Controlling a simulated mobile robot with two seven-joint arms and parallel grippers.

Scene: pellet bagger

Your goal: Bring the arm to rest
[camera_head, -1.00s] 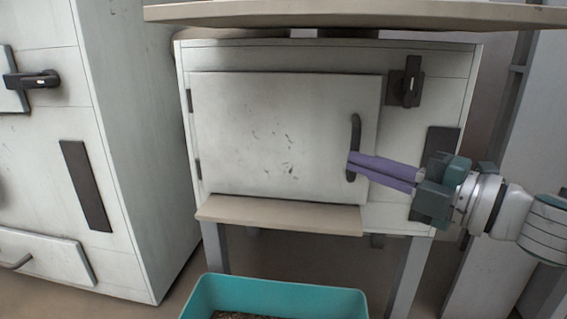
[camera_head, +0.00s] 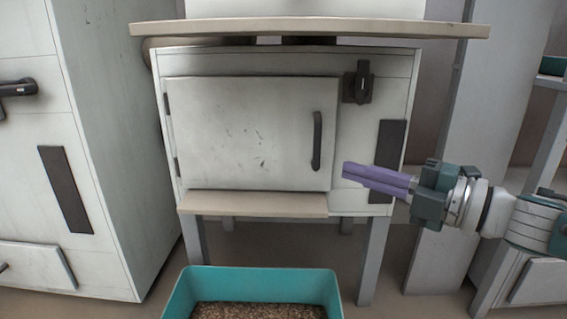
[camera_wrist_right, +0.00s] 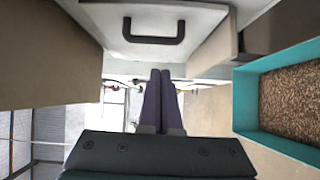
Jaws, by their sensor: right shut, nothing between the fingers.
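My right gripper (camera_head: 377,179) is shut with nothing between its purple fingers. In the head view it is held in front of the right side of the pellet bagger cabinet (camera_head: 380,70), to the right of the door (camera_head: 250,130) and its dark handle (camera_head: 317,140). The fingers look apart from the handle. The door is shut. In the right wrist view the fingers (camera_wrist_right: 160,95) lie together, and the handle (camera_wrist_right: 153,38) shows beyond them at the top. My left gripper is not in view.
A teal bin (camera_head: 250,272) of brown pellets stands on the floor in front of the cabinet. A beige ledge (camera_head: 250,204) juts out below the door. A dark latch (camera_head: 358,85) sits at its upper right. A tall white cabinet (camera_head: 110,110) stands at the left.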

